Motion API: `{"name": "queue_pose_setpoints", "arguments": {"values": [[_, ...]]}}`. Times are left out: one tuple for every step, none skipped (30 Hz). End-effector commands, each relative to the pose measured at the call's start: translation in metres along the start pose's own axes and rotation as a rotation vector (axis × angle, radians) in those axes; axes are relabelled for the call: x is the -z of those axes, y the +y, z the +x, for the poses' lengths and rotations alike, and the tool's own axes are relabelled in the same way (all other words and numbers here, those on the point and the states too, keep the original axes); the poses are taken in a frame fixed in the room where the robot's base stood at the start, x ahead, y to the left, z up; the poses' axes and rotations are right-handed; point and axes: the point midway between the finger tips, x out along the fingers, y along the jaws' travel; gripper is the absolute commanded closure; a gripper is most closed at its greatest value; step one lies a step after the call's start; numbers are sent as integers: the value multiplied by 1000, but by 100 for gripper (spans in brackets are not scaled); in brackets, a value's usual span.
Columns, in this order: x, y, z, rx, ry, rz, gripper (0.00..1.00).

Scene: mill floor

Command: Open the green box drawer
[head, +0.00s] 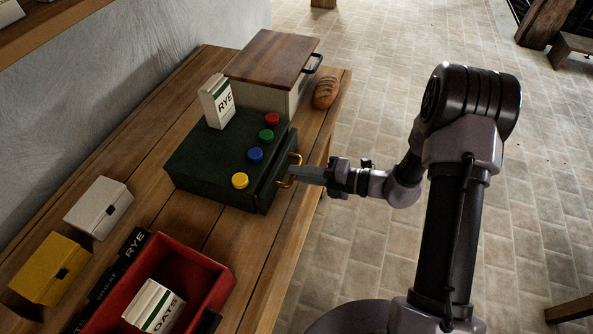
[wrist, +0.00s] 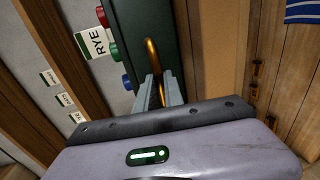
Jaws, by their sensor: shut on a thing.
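The green box (head: 210,160) sits on the wooden table, with red, green, blue and yellow buttons along its top. Its drawer front (head: 276,176) faces right and carries a brass handle (head: 296,169). A narrow gap shows between the drawer front and the box body. My gripper (head: 297,173) is at the handle from the right, shut on it. In the wrist view the fingers (wrist: 160,90) close around the lower part of the brass handle (wrist: 152,55), against the dark green front (wrist: 180,40). The fingertips partly hide the handle.
A rye carton (head: 217,101) stands on the green box. Behind are a wooden-lidded box (head: 275,55) and a bread loaf (head: 326,92). A red bin (head: 215,283) holding an oats carton (head: 155,306), plus white (head: 98,208) and yellow (head: 50,268) boxes, stand nearer. The floor (head: 370,90) at right is open.

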Motion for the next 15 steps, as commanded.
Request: {"name": "queue_pose_setpoints", "arguments": {"values": [[-2, 0, -12, 2, -5, 2, 100], [-1, -1, -20, 3, -5, 2, 100], [-1, -4, -32, 3, -6, 2, 100], [-2, -5, -41, 2, -7, 2, 100], [-2, -7, -50, 2, -7, 2, 100], [-2, -9, -62, 2, -8, 2, 100], [-2, -11, -70, 1, -7, 2, 100], [-1, -13, -79, 1, -6, 2, 100], [-1, -16, -89, 1, -6, 2, 100], [-1, -18, -97, 1, -7, 1, 100], [-2, -19, -104, 1, -6, 0, 100], [-1, -21, -112, 1, -5, 0, 100], [-1, -23, -117, 0, -5, 0, 100], [-1, -24, -122, 0, -4, 0, 100], [-1, -25, -127, 0, -4, 0, 100]]}}
